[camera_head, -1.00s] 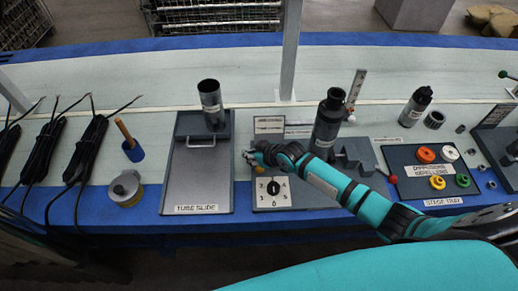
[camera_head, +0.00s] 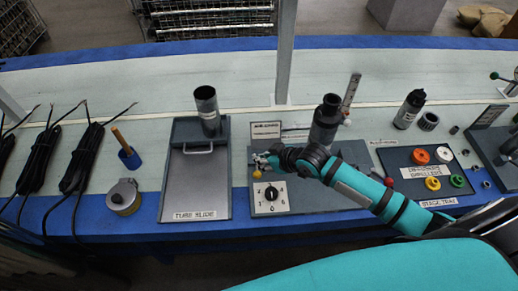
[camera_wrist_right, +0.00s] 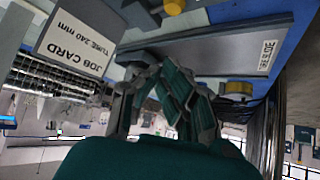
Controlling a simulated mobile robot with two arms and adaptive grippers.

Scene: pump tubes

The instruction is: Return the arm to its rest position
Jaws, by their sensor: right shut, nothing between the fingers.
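My right gripper (camera_head: 262,162) is in the head view, over the back left of the grey station with a dial (camera_head: 270,196). Its fingers are together with nothing between them; the right wrist view shows the shut fingers (camera_wrist_right: 175,95) too. A small yellow knob (camera_head: 257,174) is just in front of the fingertips; I cannot tell whether they touch it. My teal right forearm (camera_head: 365,192) reaches in from the right and hides part of the station. My left gripper is in neither current view.
A dark cylinder (camera_head: 325,122) stands close behind my right wrist. The tube slide (camera_head: 195,186) with an upright tube (camera_head: 207,106) is left of the gripper. The stage tray (camera_head: 412,186) with coloured rings is right. A job card (camera_wrist_right: 78,43) shows in the wrist view.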

